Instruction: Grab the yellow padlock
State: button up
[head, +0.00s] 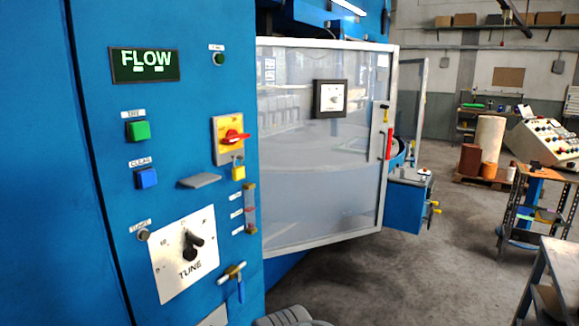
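The yellow padlock (238,173) is small and hangs on the front of the blue machine cabinet (100,220), in the middle of the head view. It is just below a yellow plate with a red rotary switch (232,136), and its shackle seems to reach up to that switch. A grey shelf-like tab (200,181) sticks out to its left, and a sight tube (250,208) is just below and to its right. My gripper is not in view.
A large translucent door (320,190) in a light frame stands right of the panel. Below the padlock are a yellow-and-blue valve (234,275) and the TUNE dial plate (185,255). A metal table (552,275) is at the lower right. Grey floor (430,270) is open between.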

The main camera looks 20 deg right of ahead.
aim_at(238, 172)
jog(key=z, duration=1.5)
jog(key=i, duration=1.25)
jog(key=u, duration=2.4)
